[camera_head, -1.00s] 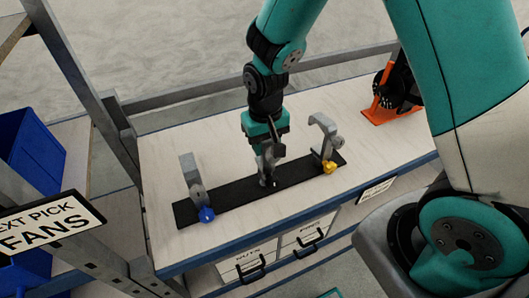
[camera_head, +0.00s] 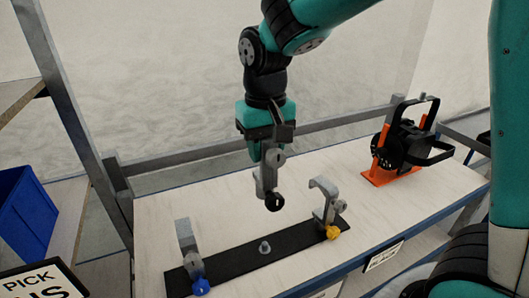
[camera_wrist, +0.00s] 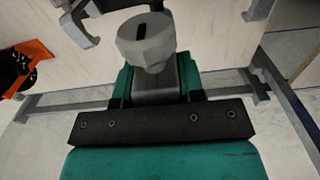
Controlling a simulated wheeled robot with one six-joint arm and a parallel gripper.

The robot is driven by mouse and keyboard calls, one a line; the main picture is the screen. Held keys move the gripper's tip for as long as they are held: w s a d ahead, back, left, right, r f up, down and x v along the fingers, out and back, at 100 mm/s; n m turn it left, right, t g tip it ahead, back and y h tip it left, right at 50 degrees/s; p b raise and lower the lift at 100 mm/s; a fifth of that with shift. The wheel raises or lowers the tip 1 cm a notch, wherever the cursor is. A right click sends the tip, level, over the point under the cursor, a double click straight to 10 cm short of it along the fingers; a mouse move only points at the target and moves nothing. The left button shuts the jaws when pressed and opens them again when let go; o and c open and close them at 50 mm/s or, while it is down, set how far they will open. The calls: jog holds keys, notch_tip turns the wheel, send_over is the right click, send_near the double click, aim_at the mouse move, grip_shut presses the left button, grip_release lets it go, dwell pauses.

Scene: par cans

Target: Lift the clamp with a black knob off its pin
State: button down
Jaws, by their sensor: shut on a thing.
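The grey clamp with a black knob (camera_head: 273,200) hangs from my gripper (camera_head: 268,156) in the head view, clear above the black strip (camera_head: 240,262). My gripper is shut on the upper part of this clamp. A bare pin (camera_head: 265,247) stands on the strip below it.
A black par can (camera_head: 408,143) rests in an orange stand (camera_head: 378,175) at the table's right. A grey rail (camera_head: 205,158) runs behind the pale table (camera_head: 155,215). A blue bin (camera_head: 25,215) is at the left.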

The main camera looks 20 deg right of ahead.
jog(key=shift+f, duration=0.1)
notch_tip(320, 180, down, 15)
jog(key=b, duration=1)
jog(key=shift+f, duration=0.2)
dwell(2.0)
